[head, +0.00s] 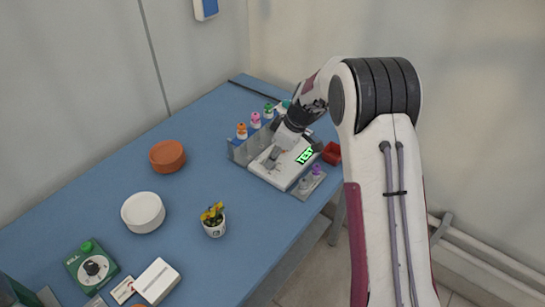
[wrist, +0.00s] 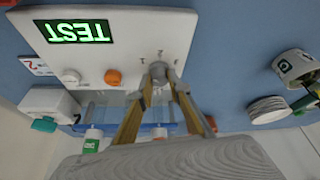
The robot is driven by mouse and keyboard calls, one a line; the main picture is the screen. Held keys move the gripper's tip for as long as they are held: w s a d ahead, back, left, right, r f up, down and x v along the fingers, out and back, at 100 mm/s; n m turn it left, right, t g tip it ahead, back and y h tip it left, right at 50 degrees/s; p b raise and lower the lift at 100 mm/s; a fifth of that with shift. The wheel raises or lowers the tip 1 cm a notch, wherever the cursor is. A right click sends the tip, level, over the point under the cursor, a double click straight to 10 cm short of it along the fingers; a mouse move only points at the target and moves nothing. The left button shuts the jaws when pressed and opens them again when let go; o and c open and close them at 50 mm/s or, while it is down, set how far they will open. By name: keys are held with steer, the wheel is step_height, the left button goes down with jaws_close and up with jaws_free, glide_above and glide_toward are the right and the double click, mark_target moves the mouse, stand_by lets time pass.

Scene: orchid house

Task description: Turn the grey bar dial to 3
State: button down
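The white panel device (head: 262,168) with a green lit TEST display (head: 305,156) stands at the back right of the blue table. In the wrist view the display (wrist: 73,32) reads upside down. The grey bar dial (wrist: 158,69) is on the panel, with small dark marks around it. My gripper (wrist: 159,79) reaches down to the dial, one finger on each side of it. Its fingertips are close to the dial, but I cannot tell whether they touch it. In the head view my gripper (head: 274,155) is over the panel. The dial's pointing direction is unclear.
An orange knob (wrist: 113,77) and a white knob (wrist: 71,76) sit beside the dial. Vials with coloured caps (head: 255,120) stand behind the panel, purple-capped ones (head: 317,170) in front.

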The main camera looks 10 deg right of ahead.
steer(key=shift+m, duration=0.6)
steer(key=shift+s+a+m+t+h, duration=0.1)
steer(key=shift+m+t+h, duration=0.3)
steer(key=shift+m, duration=0.7)
steer(key=shift+m+t+h, duration=0.3)
steer(key=shift+m+h, duration=0.1)
steer(key=shift+m, duration=1)
steer(key=shift+a+m+t+h, duration=0.15)
steer(key=shift+m+h, duration=0.4)
steer(key=shift+m, duration=0.7)
steer(key=shift+m+t+h, duration=0.15)
steer(key=shift+m+h, duration=0.4)
steer(key=shift+m, duration=0.7)
steer(key=shift+m+h, duration=0.5)
steer(key=shift+m, duration=0.8)
steer(key=shift+a+m+h, duration=0.15)
steer(key=shift+m+h, duration=0.55)
steer(key=shift+m, duration=1.1)
steer(key=shift+m+g+h, duration=0.4)
steer(key=shift+m+g, duration=0.15)
steer(key=shift+m, duration=0.8)
steer(key=shift+m+g+h, duration=0.4)
steer(key=shift+m+g, duration=0.15)
steer(key=shift+m, duration=0.8)
